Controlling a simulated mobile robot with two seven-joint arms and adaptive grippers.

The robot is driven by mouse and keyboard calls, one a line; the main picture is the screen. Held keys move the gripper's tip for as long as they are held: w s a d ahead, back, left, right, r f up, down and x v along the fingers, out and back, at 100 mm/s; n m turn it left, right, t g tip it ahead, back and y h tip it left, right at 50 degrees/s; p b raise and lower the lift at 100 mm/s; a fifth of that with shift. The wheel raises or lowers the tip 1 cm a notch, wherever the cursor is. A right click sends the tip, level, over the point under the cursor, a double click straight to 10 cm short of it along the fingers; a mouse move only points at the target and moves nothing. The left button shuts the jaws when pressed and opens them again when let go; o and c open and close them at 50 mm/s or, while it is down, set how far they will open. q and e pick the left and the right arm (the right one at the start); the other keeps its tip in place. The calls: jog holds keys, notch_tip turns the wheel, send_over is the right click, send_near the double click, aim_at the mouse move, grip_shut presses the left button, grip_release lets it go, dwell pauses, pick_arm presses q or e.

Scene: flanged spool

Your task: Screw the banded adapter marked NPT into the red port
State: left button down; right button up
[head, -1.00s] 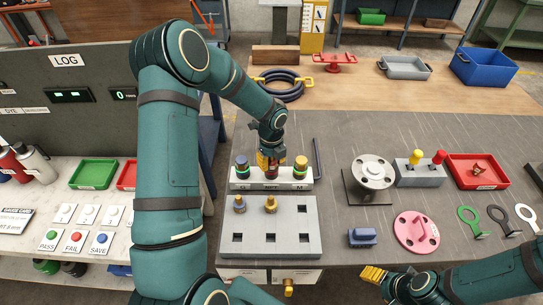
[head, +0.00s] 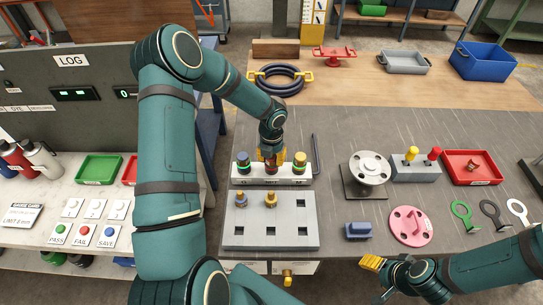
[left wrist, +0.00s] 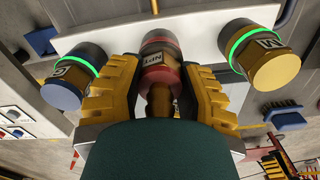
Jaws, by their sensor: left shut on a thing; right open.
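My left gripper (head: 270,155) points down, shut on the middle adapter at the white port block (head: 248,183). In the left wrist view the adapter, labelled NPT (left wrist: 152,58), stands between the yellow fingers of my left gripper (left wrist: 157,92). A red band (left wrist: 165,78) shows around it; fingers and wrist hide part of it. How deep it sits in the port cannot be told. Beside it stand a blue-topped fitting marked G (left wrist: 68,83) and a yellow one marked M (left wrist: 265,65), each with a green ring. My right gripper (head: 378,276) is open and empty at the front right.
A grey plate with square holes (head: 270,225) holds two brass-coloured fittings (head: 270,199) in front of the block. A dark hex key (head: 314,155) lies right of the block.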

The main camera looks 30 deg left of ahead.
pick_arm(q)
jog(key=m, duration=0.2)
jog(key=shift+f+m, duration=0.15)
jog(key=shift+m, duration=0.15)
jog(key=c, duration=0.6)
grip_release()
